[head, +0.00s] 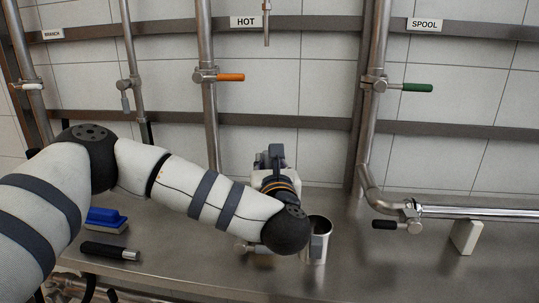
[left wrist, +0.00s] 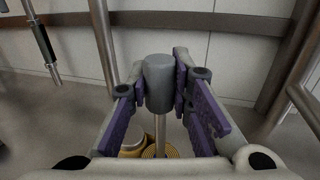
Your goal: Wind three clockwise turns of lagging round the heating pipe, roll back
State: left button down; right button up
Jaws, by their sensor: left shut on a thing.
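My left gripper (left wrist: 158,88) is shut on a grey cylindrical knob (left wrist: 158,75) on a thin metal stem, held between purple finger pads in the left wrist view. In the head view the left gripper (head: 272,158) is above the counter's back part, largely hidden by my own wrist. A vertical metal pipe (head: 208,120) with an orange-handled valve (head: 230,77) stands left of it, near a HOT label (head: 246,22). I cannot make out any lagging. A ridged yellow round thing (left wrist: 160,152) is partly visible below the knob. My right gripper is not in view.
A metal cup (head: 318,228) stands close to my left wrist. A blue brush (head: 106,219) and a black-handled tool (head: 110,251) lie at left. A green-handled valve (head: 417,88) and a horizontal pipe (head: 470,212) are at right. The counter's right front (head: 440,270) is clear.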

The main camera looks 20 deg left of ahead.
pick_arm(q)
jog(key=shift+s+a+r, duration=0.1)
jog(key=shift+s+a, duration=0.3)
jog(key=shift+s, duration=0.35)
jog(key=shift+s+a+r, duration=0.15)
jog(key=shift+s+a, duration=0.3)
jog(key=shift+s, duration=0.25)
jog(key=shift+s+a+r, duration=0.1)
jog(key=shift+s+a, duration=0.3)
jog(key=shift+s, duration=0.35)
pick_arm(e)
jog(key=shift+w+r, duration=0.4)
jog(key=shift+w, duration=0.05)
pick_arm(q)
jog(key=a, duration=0.3)
jog(key=shift+s+a, duration=0.15)
jog(key=shift+s, duration=0.15)
